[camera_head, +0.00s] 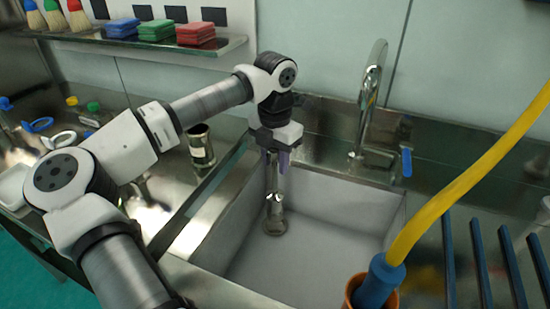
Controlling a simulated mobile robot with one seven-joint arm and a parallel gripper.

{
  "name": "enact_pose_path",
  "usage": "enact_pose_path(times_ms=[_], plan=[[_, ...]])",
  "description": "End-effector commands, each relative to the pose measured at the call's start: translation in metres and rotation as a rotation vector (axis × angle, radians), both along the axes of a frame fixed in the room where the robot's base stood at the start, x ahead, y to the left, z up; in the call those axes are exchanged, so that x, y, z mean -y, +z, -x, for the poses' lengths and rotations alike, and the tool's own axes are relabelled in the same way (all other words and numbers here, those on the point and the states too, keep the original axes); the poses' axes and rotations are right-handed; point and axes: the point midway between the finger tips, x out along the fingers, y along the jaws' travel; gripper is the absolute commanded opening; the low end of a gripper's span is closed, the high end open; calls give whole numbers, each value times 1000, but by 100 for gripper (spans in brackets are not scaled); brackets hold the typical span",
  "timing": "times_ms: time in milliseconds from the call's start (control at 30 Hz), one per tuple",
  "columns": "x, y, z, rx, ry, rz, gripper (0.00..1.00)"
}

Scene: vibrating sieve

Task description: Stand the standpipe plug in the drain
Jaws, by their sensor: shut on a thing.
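My gripper (278,152) points down over the left back part of the sink (330,245). It is shut on the standpipe plug (273,190), a slim metal tube that hangs upright below the fingers. The tube's lower end is at a round metal drain (274,224) in the sink floor. I cannot tell from this view whether the tube's end is inside the drain, resting on it or just above it. The fingers hide the top of the tube.
A tall faucet (370,90) with a blue lever (406,163) stands behind the sink. A yellow hose (470,160) with a blue end rises at the right, beside blue bars (480,265). A metal cup (201,146) stands left of the sink. A shelf (130,40) holds sponges and brushes.

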Motion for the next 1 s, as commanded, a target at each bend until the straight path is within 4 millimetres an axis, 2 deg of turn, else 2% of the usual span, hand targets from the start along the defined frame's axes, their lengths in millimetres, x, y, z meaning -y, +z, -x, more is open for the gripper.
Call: enact_pose_path(times_ms=[1000], plan=[[0, -16, 0, 1, 0, 0, 0]])
